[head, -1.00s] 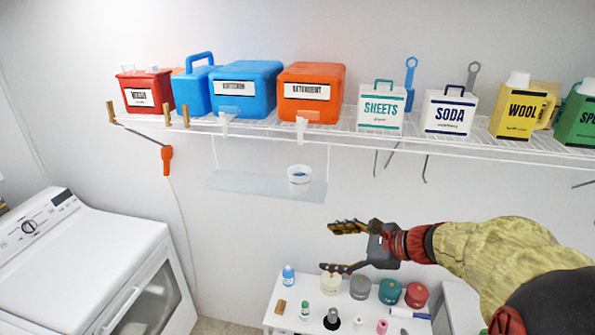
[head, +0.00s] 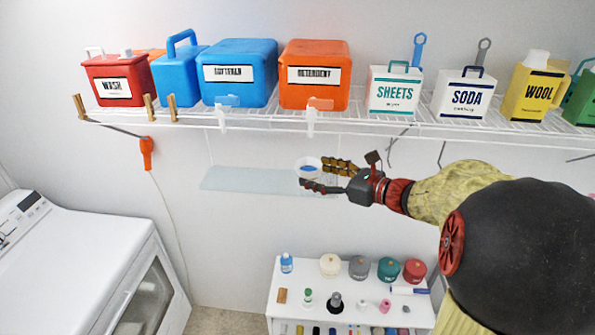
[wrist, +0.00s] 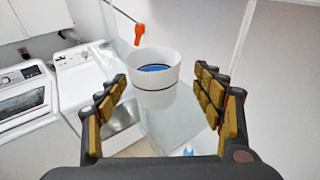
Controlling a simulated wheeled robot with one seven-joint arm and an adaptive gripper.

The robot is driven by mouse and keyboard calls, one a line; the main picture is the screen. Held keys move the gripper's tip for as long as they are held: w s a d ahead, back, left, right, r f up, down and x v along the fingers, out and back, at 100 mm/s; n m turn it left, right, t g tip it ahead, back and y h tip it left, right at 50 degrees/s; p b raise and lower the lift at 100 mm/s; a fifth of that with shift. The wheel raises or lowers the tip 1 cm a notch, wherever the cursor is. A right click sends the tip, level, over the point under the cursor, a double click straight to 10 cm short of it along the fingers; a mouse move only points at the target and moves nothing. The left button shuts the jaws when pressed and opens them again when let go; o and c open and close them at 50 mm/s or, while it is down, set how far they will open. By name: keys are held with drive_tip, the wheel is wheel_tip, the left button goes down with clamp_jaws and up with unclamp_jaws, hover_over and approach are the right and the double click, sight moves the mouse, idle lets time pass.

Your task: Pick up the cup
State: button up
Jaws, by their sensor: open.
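The cup (wrist: 153,88) is white with a dark band and something blue inside, and stands upright on a glass shelf (wrist: 170,124) in the wrist view. In the head view the cup (head: 306,163) shows at the right part of the glass shelf (head: 240,179), partly hidden behind my gripper. My gripper (head: 322,176) is open and empty at the cup's right side. In the wrist view my gripper (wrist: 165,97) has its two fingers spread to the left and right, with the cup between and a little beyond the fingertips. I see no finger touching it.
A wire shelf (head: 400,118) with several boxes and jugs runs above the glass shelf. A white cart (head: 265,325) with jars and small bottles stands below. A white washer (head: 95,270) is at left. An orange-handled thing (head: 147,152) hangs left of the glass shelf.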

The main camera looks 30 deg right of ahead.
sight(296, 178)
drive_tip(key=p+x, duration=0.1)
drive_tip(key=x, duration=0.2)
drive_tip(key=a+p+x, duration=0.1)
drive_tip(key=x, duration=0.2)
drive_tip(key=shift+r, duration=0.2)
drive_tip(key=shift+w+a+f, duration=0.15)
drive_tip(key=shift+w+f, duration=0.05)
drive_tip(key=shift+w, duration=0.4)
drive_tip(key=shift+s, duration=0.1)
drive_tip(key=shift+c, duration=0.4)
drive_tip(key=shift+c, duration=1.2)
drive_tip(key=c, duration=1.1)
drive_tip(key=shift+c, duration=0.3)
